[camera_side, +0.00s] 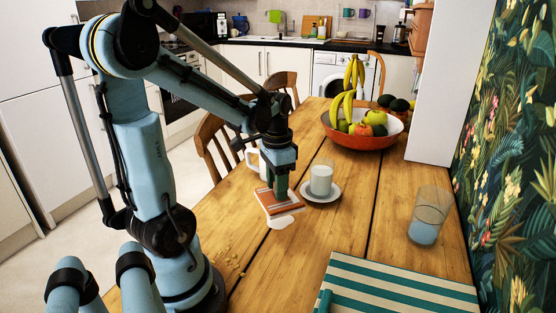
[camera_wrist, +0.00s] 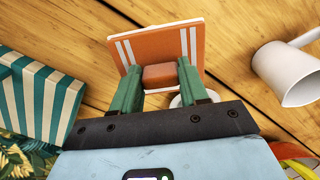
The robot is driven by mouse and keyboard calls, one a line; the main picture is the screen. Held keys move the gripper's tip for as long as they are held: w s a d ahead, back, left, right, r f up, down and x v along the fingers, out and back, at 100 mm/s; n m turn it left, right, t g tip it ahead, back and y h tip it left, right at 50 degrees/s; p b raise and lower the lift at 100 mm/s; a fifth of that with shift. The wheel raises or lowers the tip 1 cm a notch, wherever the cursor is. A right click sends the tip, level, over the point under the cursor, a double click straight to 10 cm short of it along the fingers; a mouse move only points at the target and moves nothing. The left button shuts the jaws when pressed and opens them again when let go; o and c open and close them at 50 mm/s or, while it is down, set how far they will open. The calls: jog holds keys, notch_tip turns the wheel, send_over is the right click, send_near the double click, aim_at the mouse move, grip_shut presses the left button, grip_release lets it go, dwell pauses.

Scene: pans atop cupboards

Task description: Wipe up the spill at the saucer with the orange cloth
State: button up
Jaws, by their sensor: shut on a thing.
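The orange cloth (camera_side: 279,202) has white stripes and lies flat and square at the table, left of the saucer. My gripper (camera_side: 281,190) points down and is shut on a raised block in the middle of the cloth. In the wrist view the green fingers of my gripper (camera_wrist: 160,82) press that block from both sides, and the cloth (camera_wrist: 155,44) spreads beyond them. The pale spill (camera_side: 280,222) shows at the cloth's near edge; the cloth hides any part under it.
A white mug (camera_side: 252,158) stands behind my gripper; it also shows in the wrist view (camera_wrist: 285,72). A red fruit bowl (camera_side: 362,139), a glass of blue liquid (camera_side: 428,222) and a striped green cloth (camera_side: 395,288) occupy the right side. Crumbs (camera_side: 232,262) lie near my base.

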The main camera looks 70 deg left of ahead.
aim_at(285, 207)
jog(key=shift+f, duration=2.4)
jog(key=shift+f, duration=0.6)
jog(key=shift+a+f, duration=0.1)
jog(key=shift+a, duration=2.25)
jog(key=shift+d, duration=2.5)
jog(key=shift+d, duration=2.25)
jog(key=shift+a, duration=4.65)
